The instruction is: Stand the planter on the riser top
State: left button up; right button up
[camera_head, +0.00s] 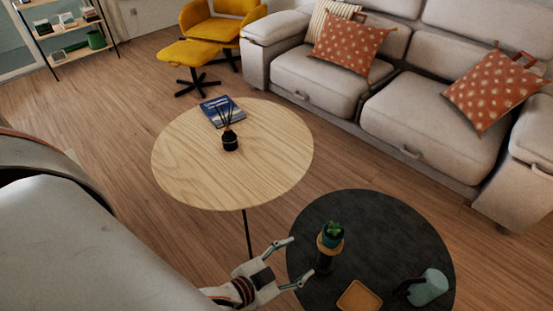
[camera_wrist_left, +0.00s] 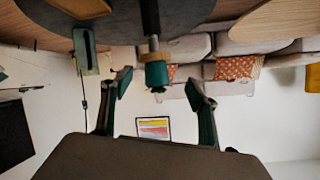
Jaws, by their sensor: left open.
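The stand is on the round black table. My left gripper (camera_head: 300,258) is open and empty, just left of the stand, its fingers pointing towards it. In the upside-down left wrist view, the planter (camera_wrist_left: 157,74) appears between the two open fingers (camera_wrist_left: 160,90), with no visible contact. Where the pot meets the stand is hard to make out. My right gripper is not in view.
A wooden round table (camera_head: 190,160) with a diffuser (camera_head: 230,141) and book (camera_head: 222,111) is behind left. A grey sofa (camera_head: 420,125) stands behind.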

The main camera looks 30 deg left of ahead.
pick_arm(q)
jog(key=s+a+f+n+g+y, duration=0.1)
jog(key=s+a+f+n+g, duration=0.1)
jog(key=s+a+f, duration=0.3)
jog(key=shift+s+a+f+y, duration=0.2)
jog(key=shift+s+y, duration=0.1)
jog(key=shift+s, duration=0.4)
jog(key=shift+r, duration=0.1)
jog(key=shift+n, duration=0.3)
jog(key=r+p, duration=0.1)
jog(key=p, duration=0.1)
jog(key=d+r+p, duration=0.1)
jog(key=r+p, duration=0.3)
jog(key=p, duration=0.1)
jog(key=shift+d+r, duration=0.15)
jog(key=shift+d, duration=0.1)
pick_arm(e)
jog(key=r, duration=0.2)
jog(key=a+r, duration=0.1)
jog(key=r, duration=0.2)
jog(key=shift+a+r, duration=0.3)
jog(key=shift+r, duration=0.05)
